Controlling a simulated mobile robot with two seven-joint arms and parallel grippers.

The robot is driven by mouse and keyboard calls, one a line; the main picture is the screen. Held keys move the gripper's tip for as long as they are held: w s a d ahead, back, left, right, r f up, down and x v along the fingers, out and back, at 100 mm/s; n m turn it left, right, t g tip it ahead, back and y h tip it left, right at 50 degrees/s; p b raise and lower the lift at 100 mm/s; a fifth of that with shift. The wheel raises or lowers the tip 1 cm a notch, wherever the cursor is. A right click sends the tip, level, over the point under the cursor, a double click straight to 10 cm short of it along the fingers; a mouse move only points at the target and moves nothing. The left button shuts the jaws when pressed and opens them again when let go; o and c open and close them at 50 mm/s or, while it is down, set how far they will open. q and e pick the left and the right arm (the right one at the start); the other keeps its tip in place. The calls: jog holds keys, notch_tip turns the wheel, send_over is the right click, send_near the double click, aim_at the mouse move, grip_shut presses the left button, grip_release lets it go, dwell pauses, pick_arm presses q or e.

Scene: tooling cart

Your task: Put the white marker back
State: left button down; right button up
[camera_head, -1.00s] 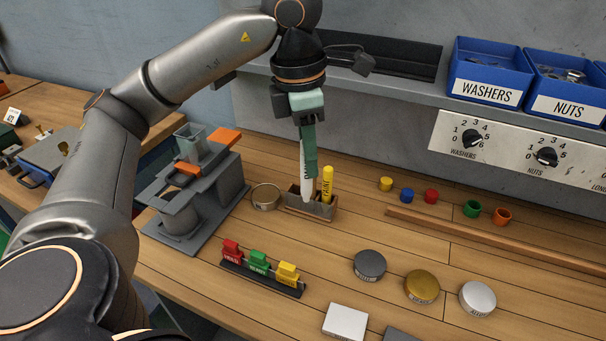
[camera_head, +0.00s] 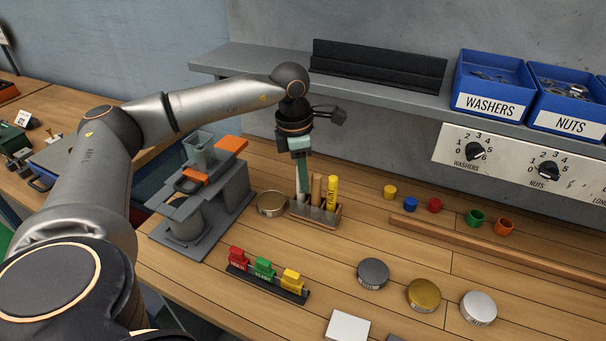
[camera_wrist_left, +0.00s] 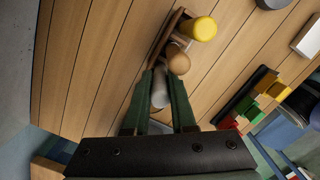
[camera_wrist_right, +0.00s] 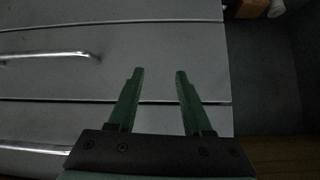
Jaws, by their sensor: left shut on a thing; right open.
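The white marker (camera_head: 301,193) stands about upright in my left gripper (camera_head: 302,172), which is shut on its upper part. The marker's lower end is at the left end of the small wooden holder (camera_head: 320,217); whether it is fully seated I cannot tell. In the left wrist view, the white marker (camera_wrist_left: 160,92) shows between the two green fingers. A tan wooden piece (camera_head: 316,188) and the yellow marker (camera_head: 331,192) stand in the holder to its right. My right gripper (camera_wrist_right: 158,75) is open and empty in front of grey drawers.
A round tin (camera_head: 271,204) sits just left of the holder, by a grey fixture (camera_head: 205,205). Red, green and yellow blocks stand in a dark rack (camera_head: 268,283) in front. A grey shelf (camera_head: 390,98) with blue bins overhangs behind. Bench between holder and rack is clear.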

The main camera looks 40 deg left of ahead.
pick_arm(q)
jog(key=shift+f, duration=0.1)
jog(key=shift+f, duration=0.15)
jog(key=c, duration=0.7)
grip_release()
jog(key=shift+c, duration=0.2)
jog(key=r, duration=0.8)
jog(key=s+r, duration=0.1)
jog(key=r, duration=0.3)
jog(key=shift+a+r, duration=0.2)
jog(key=shift+a, duration=0.1)
